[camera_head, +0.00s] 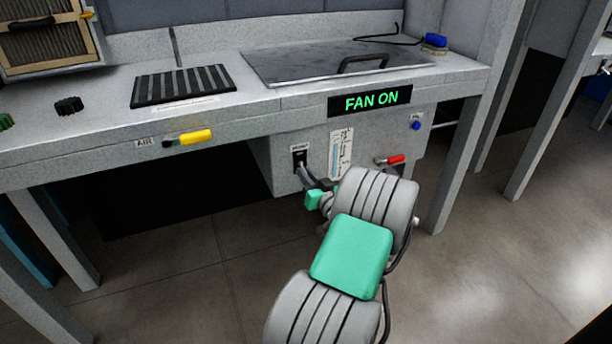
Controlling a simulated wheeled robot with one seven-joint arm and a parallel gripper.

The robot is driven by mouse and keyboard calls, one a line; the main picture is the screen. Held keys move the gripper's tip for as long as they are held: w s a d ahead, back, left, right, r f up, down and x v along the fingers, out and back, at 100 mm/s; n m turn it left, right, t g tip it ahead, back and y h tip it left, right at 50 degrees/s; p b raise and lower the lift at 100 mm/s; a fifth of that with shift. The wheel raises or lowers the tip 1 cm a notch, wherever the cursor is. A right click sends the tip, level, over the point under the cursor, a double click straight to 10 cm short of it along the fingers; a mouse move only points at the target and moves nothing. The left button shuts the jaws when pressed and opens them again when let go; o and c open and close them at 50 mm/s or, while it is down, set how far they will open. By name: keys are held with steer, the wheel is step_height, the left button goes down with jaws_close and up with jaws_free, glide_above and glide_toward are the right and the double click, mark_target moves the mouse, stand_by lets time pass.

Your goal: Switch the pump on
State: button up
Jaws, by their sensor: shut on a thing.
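A black switch plate (299,154) is on the front of the grey panel box under the bench. The small label above it is too small to read for sure. My gripper (302,171) is at the lower part of this plate, with its fingertips shut on the switch lever, which they mostly hide. My arm comes up from the lower right and covers the floor and part of the panel below. Whether the switch is up or down cannot be told.
A lit display (371,101) reads FAN ON. A white gauge strip (341,153), a red-handled valve (394,159) and a blue knob (416,125) sit right of the switch. A yellow handle (195,137) marked AIR is at left. A bench leg (455,170) stands at right.

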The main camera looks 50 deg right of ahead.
mark_target(301, 165)
steer(key=shift+a, duration=0.15)
jaws_close()
steer(key=shift+r+p, duration=0.2)
steer(key=shift+p, duration=0.1)
steer(key=r+g+p, duration=0.1)
steer(key=p, duration=0.4)
steer(key=shift+r+g+y, duration=0.3)
steer(key=shift+r, duration=0.05)
steer(key=r+g+y+p, duration=0.1)
steer(key=g+p, duration=0.1)
steer(key=p, duration=0.3)
steer(key=shift+r+p, duration=0.15)
steer(key=shift+p, duration=0.2)
steer(key=g+p, duration=0.1)
steer(key=p, duration=0.1)
steer(key=g+y+p, duration=0.1)
steer(key=p, duration=0.1)
steer(key=shift+w+r, duration=0.15)
steer(key=shift+r, duration=0.15)
steer(key=g+y+p, duration=0.1)
steer(key=p, duration=0.1)
steer(key=g+p, duration=0.1)
steer(key=shift+w+d+r+m+g+y+p, duration=0.2)
steer(key=shift+m+g+y+p, duration=0.1)
steer(key=shift+g+y+p, duration=0.1)
